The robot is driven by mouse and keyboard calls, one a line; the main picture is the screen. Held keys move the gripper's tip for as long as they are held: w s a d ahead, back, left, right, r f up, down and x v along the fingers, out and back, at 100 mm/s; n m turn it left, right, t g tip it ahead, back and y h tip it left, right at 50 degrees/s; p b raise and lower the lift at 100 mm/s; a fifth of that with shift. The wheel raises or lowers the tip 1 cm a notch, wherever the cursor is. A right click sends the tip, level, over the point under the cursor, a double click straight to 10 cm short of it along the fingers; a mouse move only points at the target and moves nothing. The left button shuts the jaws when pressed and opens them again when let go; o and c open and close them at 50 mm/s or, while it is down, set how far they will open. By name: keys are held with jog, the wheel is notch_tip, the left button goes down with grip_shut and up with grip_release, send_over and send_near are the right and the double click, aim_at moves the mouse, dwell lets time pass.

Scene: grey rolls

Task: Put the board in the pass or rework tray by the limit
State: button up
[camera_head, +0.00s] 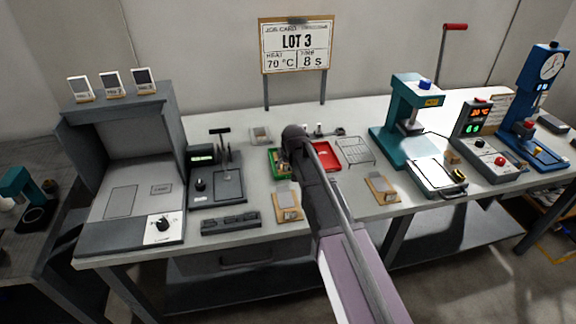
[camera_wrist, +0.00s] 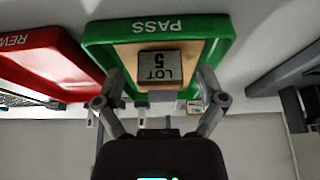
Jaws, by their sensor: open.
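In the wrist view, the green PASS tray (camera_wrist: 218,28) fills the top middle, and a tan board (camera_wrist: 125,55) lies in it. A small block labelled LOT 5 (camera_wrist: 160,66) shows at the board's near edge. My gripper (camera_wrist: 161,85) is open, with a finger on each side of the board's near part; I cannot tell whether they touch it. The red REWORK tray (camera_wrist: 45,55) is to the left. In the head view, my arm partly hides the green tray (camera_head: 272,160) and hides my gripper; the red tray (camera_head: 326,156) is right of it.
A job card (camera_head: 296,45) reads LOT 3, 70 °C, 8 s. Two wooden pieces with grey tops (camera_head: 287,207) (camera_head: 381,188) lie near the front edge. A wire rack (camera_head: 355,151), teal press (camera_head: 400,130), control box (camera_head: 487,145) and blue gauge stand (camera_head: 540,90) are to the right.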

jog(key=shift+r, duration=0.15)
jog(key=p+v, duration=1.1)
jog(key=v, duration=0.1)
dwell(0.6)
dwell(0.8)
jog(key=s+d+f+m+g+h, duration=0.1)
jog(key=s+d+m+g, duration=0.2)
jog(key=s+d, duration=1.8)
jog(key=shift+s+d+f+g, duration=0.15)
jog(key=shift+d+f+g, duration=0.05)
jog(key=shift+g, duration=0.5)
